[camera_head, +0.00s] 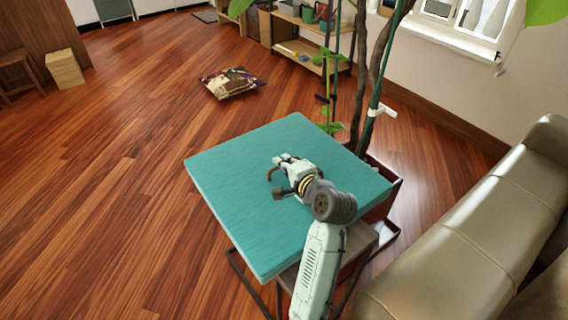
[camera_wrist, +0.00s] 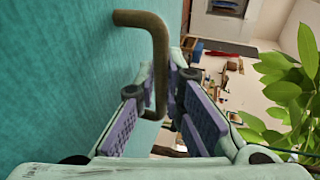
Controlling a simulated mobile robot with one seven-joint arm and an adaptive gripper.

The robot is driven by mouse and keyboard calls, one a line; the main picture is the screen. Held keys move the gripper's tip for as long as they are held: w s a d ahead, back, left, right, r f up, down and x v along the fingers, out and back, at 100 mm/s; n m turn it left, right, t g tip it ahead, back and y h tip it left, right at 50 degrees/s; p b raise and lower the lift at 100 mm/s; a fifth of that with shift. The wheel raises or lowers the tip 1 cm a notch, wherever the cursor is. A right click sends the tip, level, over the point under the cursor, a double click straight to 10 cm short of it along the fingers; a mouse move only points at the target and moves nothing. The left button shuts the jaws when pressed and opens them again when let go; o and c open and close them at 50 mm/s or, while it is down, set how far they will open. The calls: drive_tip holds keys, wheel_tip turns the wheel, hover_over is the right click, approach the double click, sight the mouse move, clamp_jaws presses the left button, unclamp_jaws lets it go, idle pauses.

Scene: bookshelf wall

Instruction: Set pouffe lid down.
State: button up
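The pouffe lid (camera_head: 235,165) is a large, flat teal square with a bent brown handle (camera_head: 271,173) on its top. It lies over a dark-framed pouffe base (camera_head: 362,240); the base shows at the lid's lower right, and I cannot tell whether the two touch. My gripper (camera_head: 281,172) is over the middle of the lid, at the handle. In the wrist view the lid (camera_wrist: 60,80) fills the left side. The handle (camera_wrist: 158,45) runs down between the fingertips of my gripper (camera_wrist: 161,88), which close in on it from both sides.
A plant (camera_head: 362,90) in a planter stands behind the lid. A greenish sofa (camera_head: 470,230) is at the right. A patterned cushion (camera_head: 231,82) lies on the floor beyond, and a low shelf (camera_head: 300,45) stands by the wall. The wooden floor (camera_head: 110,190) at the left is clear.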

drive_tip(key=o, duration=0.4)
drive_tip(key=shift+o, duration=0.2)
drive_tip(key=shift+s+r, duration=0.1)
drive_tip(key=shift+r, duration=0.05)
drive_tip(key=p+v, duration=0.5)
drive_tip(key=v, duration=0.7)
drive_tip(key=shift+a, duration=0.1)
